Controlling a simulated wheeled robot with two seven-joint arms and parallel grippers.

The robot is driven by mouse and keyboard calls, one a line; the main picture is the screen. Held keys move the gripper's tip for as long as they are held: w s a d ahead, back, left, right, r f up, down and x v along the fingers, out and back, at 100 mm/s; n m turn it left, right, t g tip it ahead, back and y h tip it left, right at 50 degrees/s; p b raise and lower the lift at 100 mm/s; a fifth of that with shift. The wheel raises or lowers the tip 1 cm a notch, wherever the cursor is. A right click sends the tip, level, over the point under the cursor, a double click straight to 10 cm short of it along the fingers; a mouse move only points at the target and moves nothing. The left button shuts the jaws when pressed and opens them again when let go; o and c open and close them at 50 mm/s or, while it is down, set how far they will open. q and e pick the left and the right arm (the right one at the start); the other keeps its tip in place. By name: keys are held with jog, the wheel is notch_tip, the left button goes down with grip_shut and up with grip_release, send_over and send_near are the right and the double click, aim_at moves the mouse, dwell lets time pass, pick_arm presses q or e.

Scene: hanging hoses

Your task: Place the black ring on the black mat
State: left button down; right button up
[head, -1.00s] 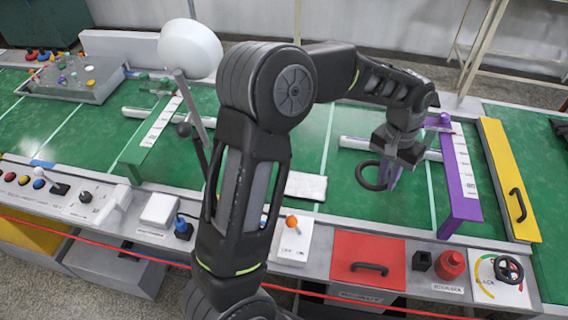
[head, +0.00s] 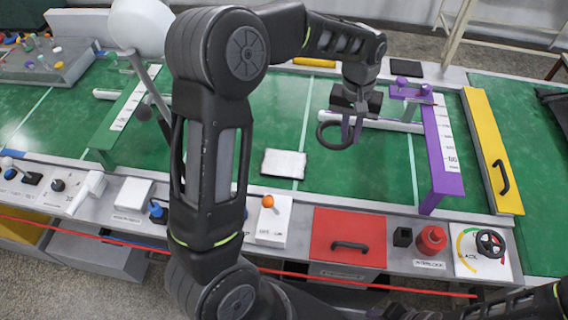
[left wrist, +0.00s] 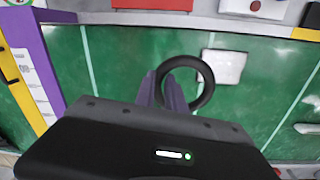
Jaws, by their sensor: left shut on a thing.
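The black ring (head: 320,136) is held between the purple fingers of my left gripper (head: 352,130), which is shut on it. The ring hangs over the green table, in front of a white tube. In the left wrist view the ring (left wrist: 211,82) stands out to the right of the fingertips (left wrist: 168,90). A small flat black square (head: 431,69), which looks like the black mat, lies on the grey back edge, behind and to the right of the gripper.
A purple stand (head: 440,150) with a white scale is right of the ring, beside a yellow bar with a handle (head: 490,150). A white pad (head: 284,164) lies on the green surface to the left.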

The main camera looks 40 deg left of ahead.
pick_arm(q)
jog(key=a+f+n+b, duration=0.3)
jog(key=a+n+b, duration=0.1)
jog(key=a+n, duration=0.6)
jog(key=n+y+b, duration=0.1)
jog(key=n+b, duration=0.1)
jog(key=n, duration=1.1)
send_over(284, 152)
notch_tip(284, 152, down, 2)
jog(key=shift+s+d, duration=0.1)
jog(key=shift+d, duration=0.05)
jog(key=shift+f, duration=3.15)
jog(key=shift+f, duration=1.9)
